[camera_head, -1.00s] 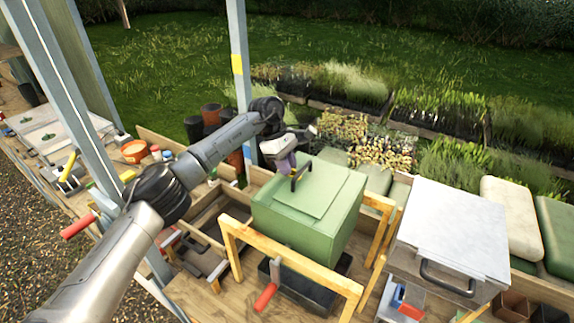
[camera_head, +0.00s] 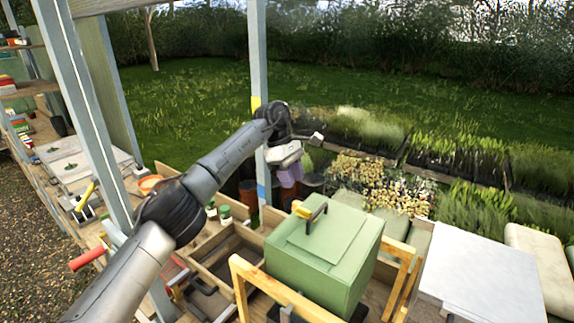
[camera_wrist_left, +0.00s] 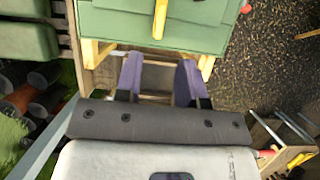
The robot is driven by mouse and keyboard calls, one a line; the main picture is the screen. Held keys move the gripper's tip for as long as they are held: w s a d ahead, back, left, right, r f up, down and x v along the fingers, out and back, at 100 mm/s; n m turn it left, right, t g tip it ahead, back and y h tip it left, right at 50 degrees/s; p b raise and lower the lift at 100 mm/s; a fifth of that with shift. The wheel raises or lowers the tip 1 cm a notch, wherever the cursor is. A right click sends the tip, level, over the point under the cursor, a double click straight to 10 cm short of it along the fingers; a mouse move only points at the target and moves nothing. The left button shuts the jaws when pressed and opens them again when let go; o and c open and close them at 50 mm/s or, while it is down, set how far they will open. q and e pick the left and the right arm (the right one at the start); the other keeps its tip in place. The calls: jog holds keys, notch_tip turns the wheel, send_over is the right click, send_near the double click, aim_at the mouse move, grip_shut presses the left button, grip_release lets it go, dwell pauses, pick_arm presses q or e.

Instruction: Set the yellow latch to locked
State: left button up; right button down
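A green box (camera_head: 325,250) with a black handle (camera_head: 314,218) on its lid stands in a wooden frame. A yellow latch (camera_head: 302,210) shows as a small piece at the box's far edge. In the left wrist view the yellow latch (camera_wrist_left: 160,18) is a short bar against the green box (camera_wrist_left: 195,30); its upper end is cut off. My left gripper (camera_head: 290,186) is above and beyond the box's far edge, apart from the latch. Its two purple fingers (camera_wrist_left: 160,85) are spread with nothing between them. My right gripper is out of view.
The wooden frame (camera_head: 237,285) surrounds the box. A grey post (camera_head: 258,60) rises close to my left arm. A white-topped box (camera_head: 485,270) stands at the right. Another yellow lever (camera_head: 84,197) and a red handle (camera_head: 87,259) are at the left. Plant beds lie behind.

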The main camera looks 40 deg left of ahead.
pick_arm(q)
jog(key=v, duration=0.4)
jog(key=shift+a+r, duration=0.1)
jog(key=shift+r, duration=0.2)
dwell(0.5)
